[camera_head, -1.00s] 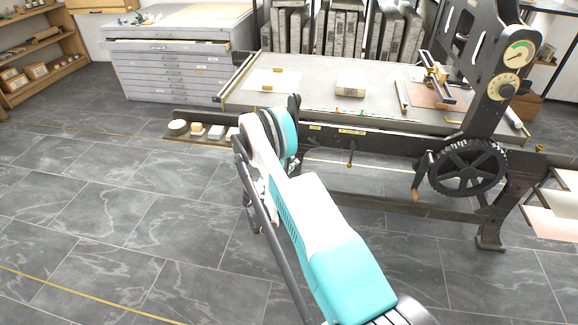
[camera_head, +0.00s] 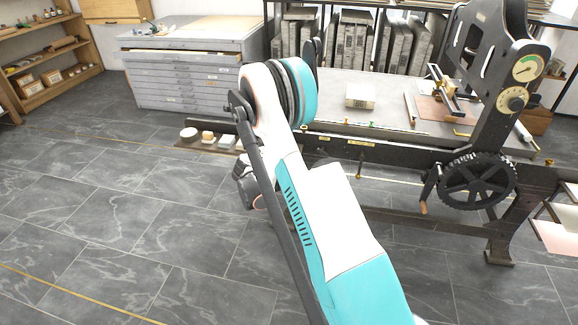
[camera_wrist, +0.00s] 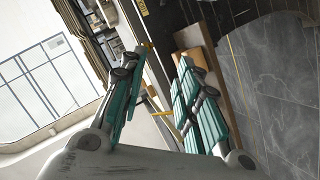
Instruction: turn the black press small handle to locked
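The black press (camera_head: 500,100) stands at the right of the head view, with a toothed wheel (camera_head: 477,182) and a wooden-gripped crank (camera_head: 424,206). A small lever with a brass end (camera_head: 359,170) hangs below the front rail of its bed; I cannot tell for sure that it is the small handle. In the wrist view my gripper (camera_wrist: 160,68) is open, its two teal fingers apart with nothing clearly held. Thin yellow bars (camera_wrist: 185,126) show between the fingers, but I cannot tell what they belong to. In the head view my arm hides most of the gripper.
The press bed (camera_head: 385,88) carries a pale block (camera_head: 360,96) and a roller frame (camera_head: 450,92). A grey flat-file cabinet (camera_head: 190,80) stands behind at left. A low tray (camera_head: 190,149) with small pale items lies left of my arm. The grey floor at left is open.

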